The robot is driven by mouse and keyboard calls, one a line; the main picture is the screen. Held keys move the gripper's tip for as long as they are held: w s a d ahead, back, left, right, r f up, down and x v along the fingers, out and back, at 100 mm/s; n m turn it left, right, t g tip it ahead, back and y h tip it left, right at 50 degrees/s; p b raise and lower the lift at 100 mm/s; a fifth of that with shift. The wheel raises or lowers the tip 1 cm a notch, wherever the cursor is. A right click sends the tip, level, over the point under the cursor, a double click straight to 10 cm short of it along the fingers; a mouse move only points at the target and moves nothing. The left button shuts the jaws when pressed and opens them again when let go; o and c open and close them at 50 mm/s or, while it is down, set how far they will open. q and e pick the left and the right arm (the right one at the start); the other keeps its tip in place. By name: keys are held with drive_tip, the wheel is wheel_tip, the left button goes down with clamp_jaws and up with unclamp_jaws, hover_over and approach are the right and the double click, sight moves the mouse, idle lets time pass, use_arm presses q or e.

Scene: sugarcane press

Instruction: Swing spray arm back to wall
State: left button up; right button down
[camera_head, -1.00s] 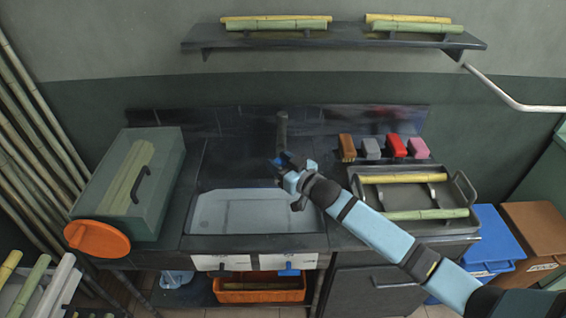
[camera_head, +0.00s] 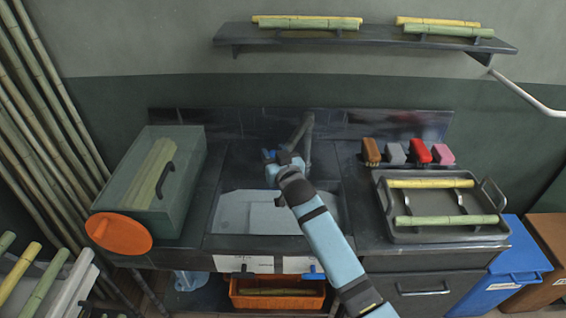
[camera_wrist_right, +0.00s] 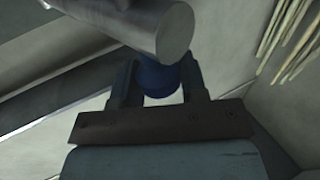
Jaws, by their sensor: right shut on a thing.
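The grey metal spray arm (camera_head: 300,131) stands at the back of the sink by the wall. Its upper part slants down to the left from the top of its upright post, toward my right gripper. My right gripper (camera_head: 281,157) is over the back part of the sink (camera_head: 245,213), shut on the blue knob of the spray arm. In the right wrist view the blue knob (camera_wrist_right: 158,82) sits between the two fingers, below the round end of a grey metal tube (camera_wrist_right: 165,30). My left gripper is not in view.
A green box (camera_head: 165,185) with an orange disc (camera_head: 118,234) stands left of the sink. Several brushes (camera_head: 420,152) and a grey tray (camera_head: 445,236) with cane pieces are on the right. A shelf (camera_head: 365,41) hangs above. The counter just right of the sink is clear.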

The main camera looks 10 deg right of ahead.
drive_tip(key=shift+w+a+r+h, duration=0.15)
drive_tip(key=shift+w+a+h, duration=0.05)
drive_tip(key=shift+a+h, duration=0.1)
drive_tip(key=shift+d, duration=0.1)
drive_tip(key=c, duration=0.7)
unclamp_jaws()
wheel_tip(320, 180, up, 20)
drive_tip(key=shift+f+b, duration=0.1)
drive_tip(key=shift+b, duration=0.45)
drive_tip(key=shift+c, duration=0.4)
